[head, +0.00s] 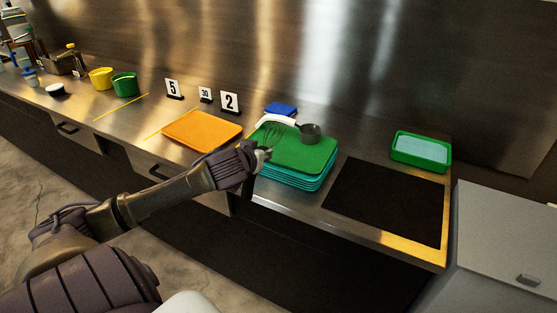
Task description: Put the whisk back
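The whisk (271,137) shows as a small fan of thin wires over the left part of the green board or tray lid (305,153). Its handle is hidden or too small to make out. My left gripper (263,154) is at the left edge of the green stack, right at the near end of the whisk wires. Its fingers are too small and dark to show whether they are shut on the whisk. My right gripper is not in view.
A dark measuring cup (311,133) with a pale handle lies on the green stack. An orange tray (202,131) is left, a black griddle plate (385,201) right, a green container (421,152) behind it. Number signs (229,102) and a blue item (281,109) stand near the wall.

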